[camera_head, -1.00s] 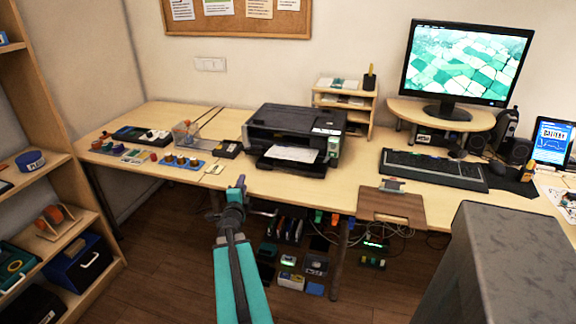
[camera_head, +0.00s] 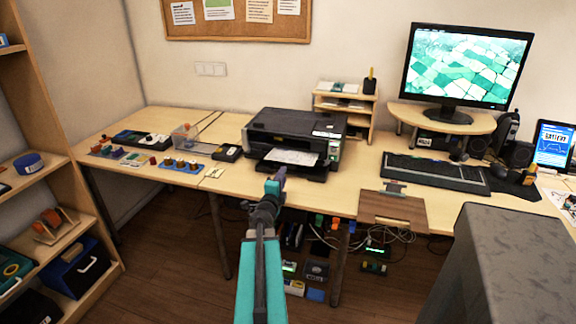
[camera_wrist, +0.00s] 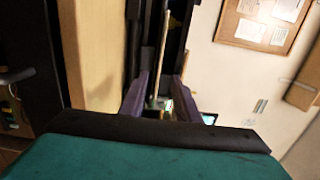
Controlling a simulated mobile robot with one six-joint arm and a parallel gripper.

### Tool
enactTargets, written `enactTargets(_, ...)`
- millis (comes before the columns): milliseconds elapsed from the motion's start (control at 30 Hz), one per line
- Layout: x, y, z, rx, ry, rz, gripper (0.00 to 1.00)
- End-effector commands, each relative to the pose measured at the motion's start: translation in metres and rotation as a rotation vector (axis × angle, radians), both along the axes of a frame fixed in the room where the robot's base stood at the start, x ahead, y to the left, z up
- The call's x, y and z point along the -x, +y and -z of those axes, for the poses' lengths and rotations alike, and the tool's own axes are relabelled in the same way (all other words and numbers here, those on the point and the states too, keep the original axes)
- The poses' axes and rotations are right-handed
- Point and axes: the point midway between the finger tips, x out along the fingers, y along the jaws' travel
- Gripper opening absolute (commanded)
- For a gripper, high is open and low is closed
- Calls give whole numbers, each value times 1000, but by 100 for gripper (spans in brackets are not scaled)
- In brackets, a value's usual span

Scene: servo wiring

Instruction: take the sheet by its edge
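The white sheet (camera_head: 292,157) lies in the front output tray of the black printer (camera_head: 296,128) on the desk. My gripper (camera_head: 279,178) is just in front of and below that tray in the head view. In the wrist view my gripper (camera_wrist: 160,84) has its two purple fingers apart, one on each side of a thin pale strip. That strip looks like the sheet (camera_wrist: 161,45) seen nearly edge-on against the dark printer. I see no finger pressed on it, and I cannot tell how far its edge reaches between the fingers.
The desk's front edge (camera_head: 232,187) runs below the tray. Left of the printer are a small black box (camera_head: 228,153) and a blue strip with several knobs (camera_head: 181,167). A brown board (camera_head: 392,208) is at the right, and bins and cables are under the desk.

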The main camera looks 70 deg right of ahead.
Motion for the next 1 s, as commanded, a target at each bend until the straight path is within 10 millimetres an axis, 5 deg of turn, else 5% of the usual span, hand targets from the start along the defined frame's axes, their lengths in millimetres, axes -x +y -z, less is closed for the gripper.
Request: enactTargets(1000, -8, -84, 0, 0, 0, 0, 29)
